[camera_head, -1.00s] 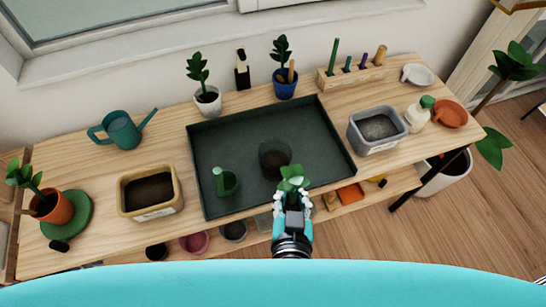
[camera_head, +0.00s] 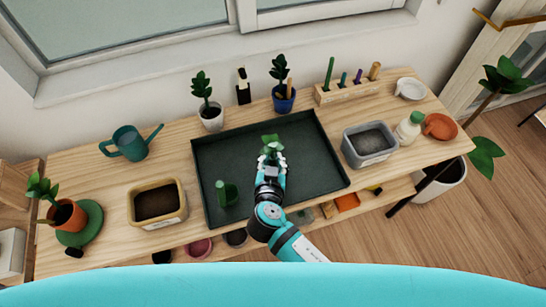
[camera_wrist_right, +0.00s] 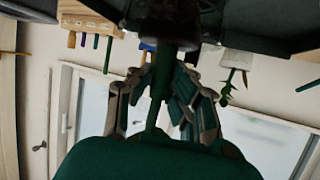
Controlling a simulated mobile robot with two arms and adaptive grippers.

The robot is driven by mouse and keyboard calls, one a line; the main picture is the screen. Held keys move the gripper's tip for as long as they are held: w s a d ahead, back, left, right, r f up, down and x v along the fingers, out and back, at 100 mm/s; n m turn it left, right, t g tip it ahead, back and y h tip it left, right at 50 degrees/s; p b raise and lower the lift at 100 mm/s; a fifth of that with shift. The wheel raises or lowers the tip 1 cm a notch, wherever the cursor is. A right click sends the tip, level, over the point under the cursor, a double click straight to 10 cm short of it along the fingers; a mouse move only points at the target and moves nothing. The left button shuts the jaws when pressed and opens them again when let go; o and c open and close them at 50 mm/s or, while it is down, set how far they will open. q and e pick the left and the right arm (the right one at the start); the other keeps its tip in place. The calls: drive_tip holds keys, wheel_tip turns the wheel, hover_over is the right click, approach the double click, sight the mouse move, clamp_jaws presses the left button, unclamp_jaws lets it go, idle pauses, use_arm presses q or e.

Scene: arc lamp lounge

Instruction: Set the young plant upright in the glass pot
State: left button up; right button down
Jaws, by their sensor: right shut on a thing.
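The young plant shows its green leaves (camera_head: 270,141) at the fingertips of my right gripper (camera_head: 271,160), over the middle of the dark tray (camera_head: 318,160). The gripper is shut on its stem, which shows between the fingers in the right wrist view (camera_wrist_right: 160,95). In that view a dark root plug (camera_wrist_right: 163,28) is at the stem's far end, opposite the large leaves (camera_wrist_right: 155,160). The glass pot is hidden behind my gripper and the plant in the head view. I cannot tell whether the roots are inside it. My left gripper is not in view.
A tan soil box (camera_head: 157,203) and a grey bin (camera_head: 369,145) flank the tray. Potted plants (camera_head: 211,112) and a tool rack (camera_head: 347,92) line the back. The tray's right part is clear.

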drive_tip(key=shift+f, duration=0.4)
drive_tip(key=shift+f+b, duration=0.45)
drive_tip(key=shift+b, duration=0.3)
drive_tip(key=c, duration=1.3)
unclamp_jaws()
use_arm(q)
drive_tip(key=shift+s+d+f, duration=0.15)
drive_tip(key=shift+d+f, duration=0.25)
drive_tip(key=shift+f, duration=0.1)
use_arm(e)
drive_tip(key=shift+r, duration=0.1)
